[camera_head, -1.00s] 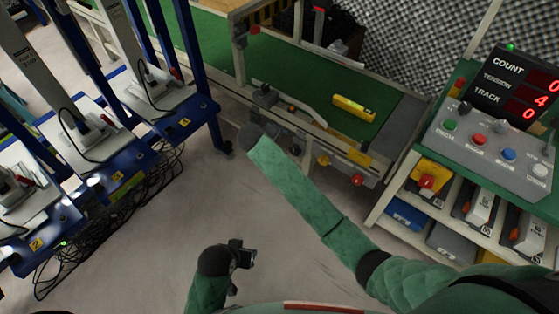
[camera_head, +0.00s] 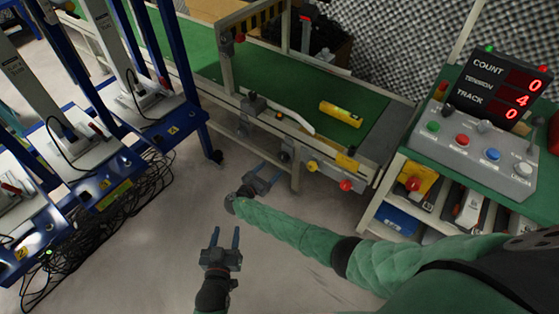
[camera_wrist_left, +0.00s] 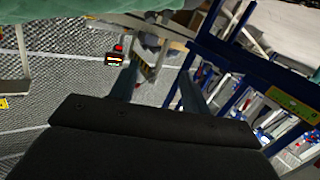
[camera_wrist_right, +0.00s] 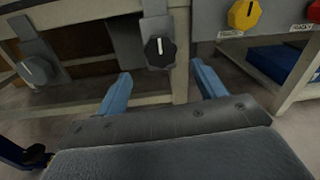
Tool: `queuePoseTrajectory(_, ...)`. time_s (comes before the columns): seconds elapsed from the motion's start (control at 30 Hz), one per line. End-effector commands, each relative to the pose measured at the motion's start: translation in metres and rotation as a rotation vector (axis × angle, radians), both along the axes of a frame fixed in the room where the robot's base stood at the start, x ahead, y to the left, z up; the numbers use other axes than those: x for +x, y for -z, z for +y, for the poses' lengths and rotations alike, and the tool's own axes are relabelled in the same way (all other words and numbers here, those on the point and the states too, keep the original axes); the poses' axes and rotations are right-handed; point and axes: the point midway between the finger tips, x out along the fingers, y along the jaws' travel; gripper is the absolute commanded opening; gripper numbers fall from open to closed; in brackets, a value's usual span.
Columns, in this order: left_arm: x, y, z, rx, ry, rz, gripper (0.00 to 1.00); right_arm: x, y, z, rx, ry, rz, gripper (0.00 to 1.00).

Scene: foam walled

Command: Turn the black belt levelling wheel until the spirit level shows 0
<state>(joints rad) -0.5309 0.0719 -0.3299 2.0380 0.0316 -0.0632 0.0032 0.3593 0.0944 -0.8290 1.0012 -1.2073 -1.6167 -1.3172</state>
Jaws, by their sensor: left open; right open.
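The yellow spirit level (camera_head: 341,113) lies on the green belt (camera_head: 290,82); its bubble is too small to read. A black knob with a white pointer mark, apparently the levelling wheel (camera_wrist_right: 160,51), sits on the conveyor's front side; it also shows in the head view (camera_head: 284,157). My right gripper (camera_head: 267,172) is open and empty, below and in front of the conveyor. In the right wrist view, the black knob lies beyond and between its fingertips (camera_wrist_right: 160,74), apart from them. My left gripper (camera_head: 225,235) is open and empty over the floor, lower left of the right one.
A grey-black knob (camera_wrist_right: 35,71) is left of the black one; a yellow knob (camera_wrist_right: 243,14) and a red knob (camera_head: 345,185) are to its right. The control panel (camera_head: 460,145) and display reading 0, 4, 0 stand right. Blue-framed stations (camera_head: 130,150) stand left. Open floor lies between.

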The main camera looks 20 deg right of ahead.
Motion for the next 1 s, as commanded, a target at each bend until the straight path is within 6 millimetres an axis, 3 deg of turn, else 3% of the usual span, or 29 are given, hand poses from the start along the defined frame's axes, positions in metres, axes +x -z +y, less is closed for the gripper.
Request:
queuePoseTrajectory(0.27,0.004,-0.011,0.000,-0.008,-0.003,-0.035,0.47,0.006,0.000,-0.009,-0.027,0.001,0.039,0.70)
queuePoseTrajectory(0.7,0.016,-0.079,0.001,-0.053,-0.018,-0.239,0.47,0.036,0.001,-0.052,-0.025,0.000,0.038,0.70)
queuePoseTrajectory(1.0,0.018,-0.100,0.002,-0.068,-0.024,-0.304,0.47,0.044,0.000,-0.064,-0.023,0.001,0.037,0.70)
